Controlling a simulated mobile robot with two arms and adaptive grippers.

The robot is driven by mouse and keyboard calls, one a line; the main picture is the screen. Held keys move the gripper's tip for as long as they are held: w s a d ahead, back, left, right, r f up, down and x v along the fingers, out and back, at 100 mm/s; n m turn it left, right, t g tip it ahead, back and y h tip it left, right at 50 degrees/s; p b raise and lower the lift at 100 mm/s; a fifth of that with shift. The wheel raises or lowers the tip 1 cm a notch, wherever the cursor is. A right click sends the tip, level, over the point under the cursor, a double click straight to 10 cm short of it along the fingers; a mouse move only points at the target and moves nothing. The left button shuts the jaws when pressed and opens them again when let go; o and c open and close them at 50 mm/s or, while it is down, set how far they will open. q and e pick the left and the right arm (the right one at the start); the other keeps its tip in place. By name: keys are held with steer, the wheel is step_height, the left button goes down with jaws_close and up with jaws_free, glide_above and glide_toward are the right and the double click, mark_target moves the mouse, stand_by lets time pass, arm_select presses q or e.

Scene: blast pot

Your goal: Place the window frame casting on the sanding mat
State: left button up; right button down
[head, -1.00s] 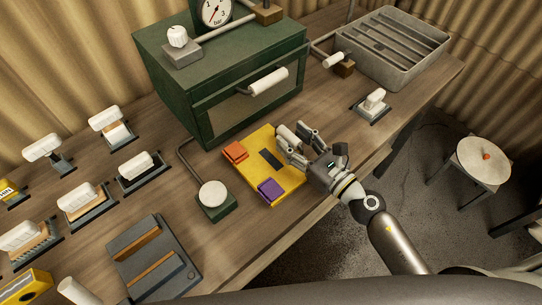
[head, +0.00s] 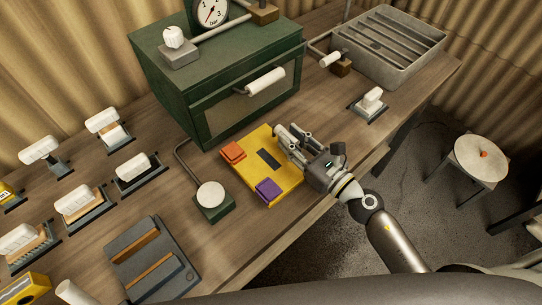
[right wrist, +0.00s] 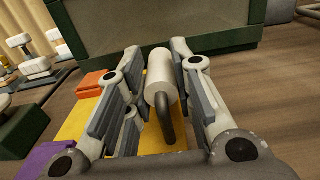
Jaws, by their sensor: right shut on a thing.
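My right gripper (head: 291,138) is shut on a white cylindrical handle (right wrist: 160,75) with a dark bent rod, at the upper right edge of a yellow board (head: 285,178). What the rod is fixed to is hidden by the fingers. The yellow board lies flat on the bench and carries an orange block (head: 233,152), a purple block (head: 268,189) and a dark rectangle (head: 269,158). A dark grey board (head: 165,283) with two tan bars lies at the front left. I cannot tell for sure which thing is the casting or the mat. My left gripper is not in view.
A green cabinet (head: 180,90) with a gauge stands behind the yellow board. Several white-handled pieces (head: 137,166) stand on the left. A green box with a white knob (head: 211,195) is beside the board. A grey slatted tray (head: 400,75) is at the back right.

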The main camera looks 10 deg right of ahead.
steer(key=shift+w+r, duration=0.1)
steer(key=shift+r, duration=0.25)
steer(key=shift+r+p, duration=0.45)
steer(key=shift+r, duration=0.1)
steer(key=r, duration=0.1)
steer(key=r+p, duration=0.1)
steer(key=p, duration=0.1)
steer(key=shift+s+r, duration=0.25)
steer(key=shift+r, duration=0.15)
steer(key=s+d+r, duration=0.3)
steer(key=s+r, duration=0.6)
steer(key=s, duration=0.4)
steer(key=shift+s, duration=0.15)
steer(key=shift+d, duration=0.1)
